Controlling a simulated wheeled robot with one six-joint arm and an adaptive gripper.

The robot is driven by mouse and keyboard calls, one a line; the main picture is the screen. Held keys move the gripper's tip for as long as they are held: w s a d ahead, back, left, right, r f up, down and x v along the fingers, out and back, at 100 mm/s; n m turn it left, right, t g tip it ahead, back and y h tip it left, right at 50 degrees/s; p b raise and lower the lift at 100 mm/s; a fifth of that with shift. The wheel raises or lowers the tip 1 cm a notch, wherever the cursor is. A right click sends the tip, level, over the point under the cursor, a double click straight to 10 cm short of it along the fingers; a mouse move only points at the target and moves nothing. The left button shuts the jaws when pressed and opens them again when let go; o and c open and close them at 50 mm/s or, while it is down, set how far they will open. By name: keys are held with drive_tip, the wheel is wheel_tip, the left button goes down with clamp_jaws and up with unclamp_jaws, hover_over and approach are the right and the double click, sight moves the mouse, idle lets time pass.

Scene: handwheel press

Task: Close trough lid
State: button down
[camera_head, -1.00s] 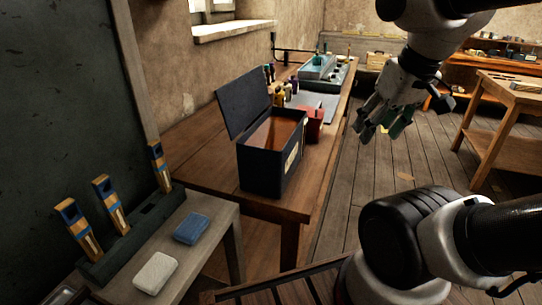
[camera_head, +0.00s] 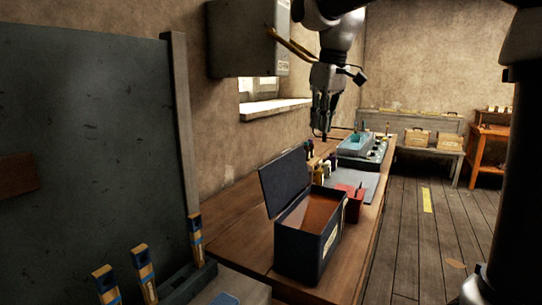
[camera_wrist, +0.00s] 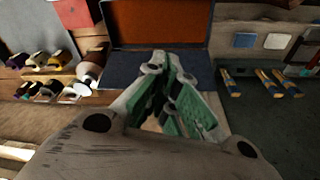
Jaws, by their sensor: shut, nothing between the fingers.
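The trough is a dark blue box (camera_head: 296,250) with a brown inside, standing on the wooden bench. Its lid (camera_head: 284,184) is open, tilted up and back along the left edge. My gripper (camera_head: 322,137) points down above and beyond the lid, apart from it, with its fingers together and empty. In the wrist view the green-padded fingers (camera_wrist: 164,66) cover part of the dark blue lid (camera_wrist: 120,68). The brown trough inside (camera_wrist: 190,22) shows above the lid there.
A red box (camera_head: 350,203) and small bottles (camera_head: 320,172) stand just past the trough. A wall cabinet (camera_head: 247,40) hangs near my arm, above a window sill (camera_head: 275,108). Striped-handled tools (camera_head: 143,270) stand in a rack at the near left.

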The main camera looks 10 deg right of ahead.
drive_tip(key=w+a+f+n+g, duration=0.1)
drive_tip(key=w+a+n, duration=0.3)
drive_tip(key=w+a, duration=0.8)
drive_tip(key=s+f, duration=0.1)
drive_tip(key=f, duration=0.2)
drive_tip(key=s+f, duration=0.1)
drive_tip(key=f, duration=0.2)
drive_tip(key=s+f, duration=0.1)
drive_tip(key=f, duration=0.2)
drive_tip(key=shift+s+f, duration=0.1)
drive_tip(key=shift+s, duration=0.2)
